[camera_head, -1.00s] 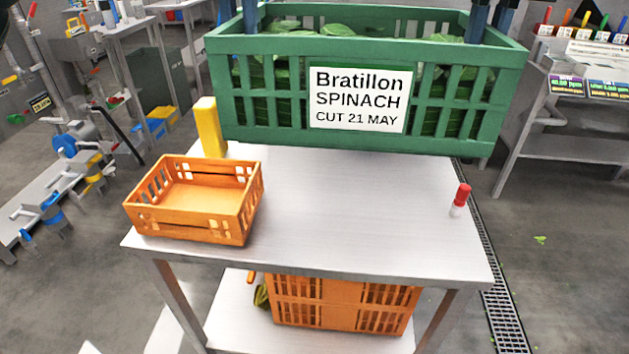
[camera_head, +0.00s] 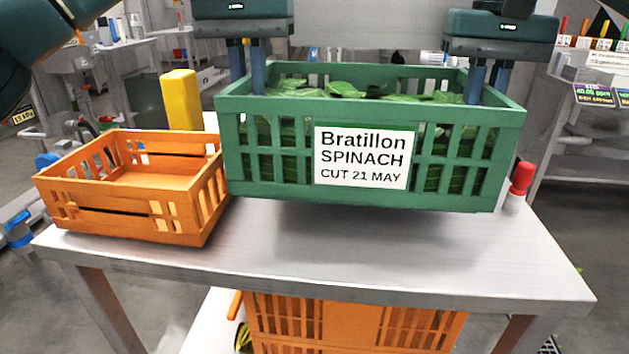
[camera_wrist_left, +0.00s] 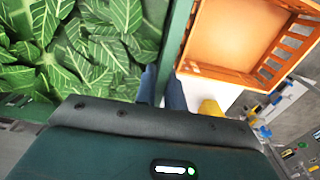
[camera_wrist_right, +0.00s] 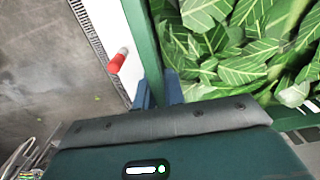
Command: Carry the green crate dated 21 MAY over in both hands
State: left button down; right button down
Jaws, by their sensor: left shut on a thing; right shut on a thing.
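The green crate (camera_head: 265,190) carries a label (camera_head: 361,157) reading Bratillon SPINACH CUT 21 MAY and is full of green leaves (camera_head: 345,90). It hangs level just above the metal table (camera_head: 330,250), with a shadow under it. My left gripper (camera_head: 248,85) is shut on the crate's left end wall, which also shows in the left wrist view (camera_wrist_left: 177,35). My right gripper (camera_head: 487,85) is shut on its right end wall, seen in the right wrist view (camera_wrist_right: 145,50). Fingertips inside the crate are partly hidden.
An empty orange crate (camera_head: 130,222) stands on the table, close to the green crate's left end. A yellow block (camera_head: 181,100) stands behind it. A red-capped bottle (camera_head: 518,185) is near the right edge. Orange crates (camera_head: 350,325) sit on the lower shelf. The table's front is clear.

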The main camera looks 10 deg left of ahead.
pick_arm(q)
jog(key=shift+w+a+f, duration=0.25)
jog(key=shift+w+f, duration=0.25)
jog(key=shift+f, duration=0.05)
pick_arm(e)
jog(key=shift+w+d+f, duration=0.25)
jog(key=shift+w+f, duration=0.25)
pick_arm(q)
jog(key=shift+s+r, duration=0.1)
jog(key=shift+r, duration=0.05)
pick_arm(e)
jog(key=shift+s+r, duration=0.1)
jog(key=shift+r, duration=0.05)
pick_arm(q)
jog(key=shift+f+b, duration=0.25)
jog(key=shift+b, duration=0.05)
pick_arm(e)
jog(key=shift+f, duration=0.25)
